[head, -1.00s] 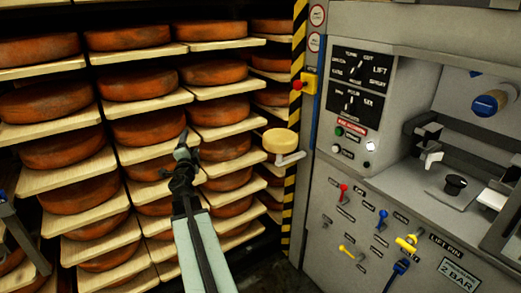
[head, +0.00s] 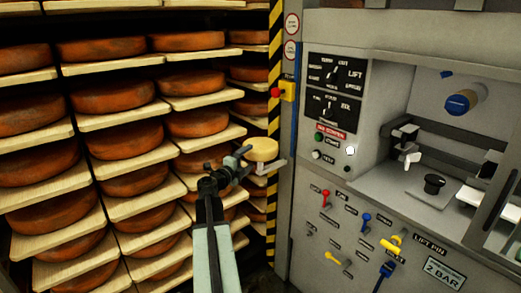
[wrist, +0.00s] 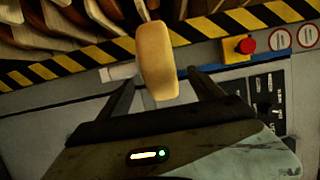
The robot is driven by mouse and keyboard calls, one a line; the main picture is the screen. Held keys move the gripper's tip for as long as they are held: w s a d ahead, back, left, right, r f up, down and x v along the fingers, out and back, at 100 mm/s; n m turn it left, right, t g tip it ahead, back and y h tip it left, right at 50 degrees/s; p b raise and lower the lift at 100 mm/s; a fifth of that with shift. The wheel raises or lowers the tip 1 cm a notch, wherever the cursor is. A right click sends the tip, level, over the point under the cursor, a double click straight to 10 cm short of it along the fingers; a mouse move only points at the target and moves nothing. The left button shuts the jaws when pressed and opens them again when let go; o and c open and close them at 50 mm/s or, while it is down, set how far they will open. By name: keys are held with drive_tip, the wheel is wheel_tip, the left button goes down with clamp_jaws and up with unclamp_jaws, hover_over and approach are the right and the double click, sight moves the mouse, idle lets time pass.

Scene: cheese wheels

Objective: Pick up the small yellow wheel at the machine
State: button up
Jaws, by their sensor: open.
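The small yellow wheel (head: 261,148) sits on a pale grey arm (head: 270,166) at the left edge of the machine. My gripper (head: 240,163) is just left of the wheel and slightly lower in the head view. In the wrist view, the yellow wheel (wrist: 157,55) stands edge-on ahead, with its near end at the gap between the two open dark fingers of my gripper (wrist: 160,80). The fingers look clear of the wheel on both sides. I cannot tell exactly how deep the wheel lies between them.
Wooden shelves (head: 150,207) with several large orange-brown cheese wheels (head: 120,97) fill the left. A yellow-black striped post (head: 274,60) and a red button (head: 277,93) stand behind the wheel. The grey machine (head: 310,240) with levers and dials fills the right.

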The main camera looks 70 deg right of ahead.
sight(251, 156)
drive_tip(key=x, duration=0.3)
drive_tip(key=shift+d, duration=0.3)
drive_tip(key=shift+a, duration=0.1)
clamp_jaws()
drive_tip(key=shift+w, duration=0.1)
